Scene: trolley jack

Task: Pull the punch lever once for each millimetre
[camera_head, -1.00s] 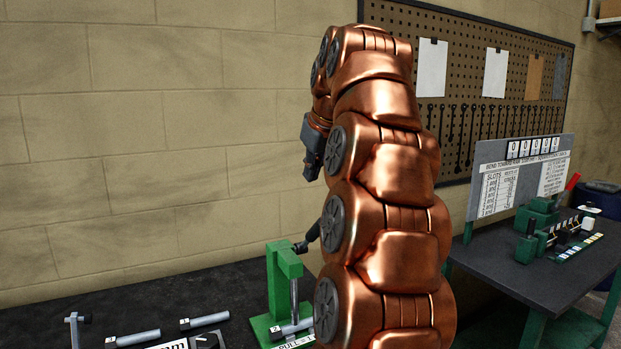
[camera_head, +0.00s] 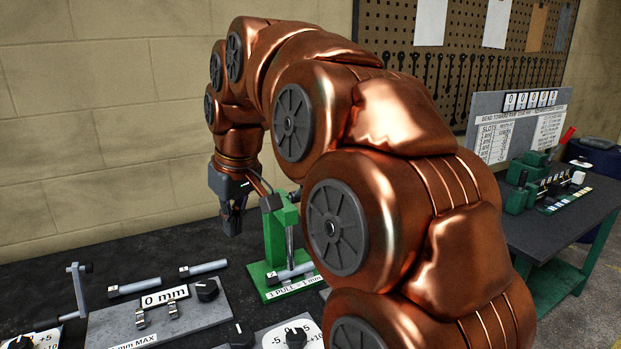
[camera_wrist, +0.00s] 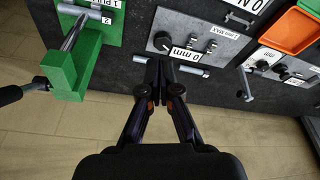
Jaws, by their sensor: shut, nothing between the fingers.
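The green punch press (camera_head: 277,243) stands on the dark bench, with a plate reading "1 PULL = 1 mm" at its foot and a grey cylinder lying at its base. Its lever shows a black grip (camera_head: 270,203) near the top of the frame. In the wrist view the press (camera_wrist: 68,75) is at upper left, and the black lever grip (camera_wrist: 10,95) points left. My gripper (camera_head: 232,228) is just left of the press, pointing down, shut and empty, apart from the lever.
A grey plate with a "0 mm" sign (camera_head: 165,298), a black knob (camera_head: 206,289) and clips lies left of the press. Loose cylinders (camera_head: 134,287) and an upright crank (camera_head: 78,285) stand nearby. At right is a bench with a green bending fixture (camera_head: 522,187) and a sign board.

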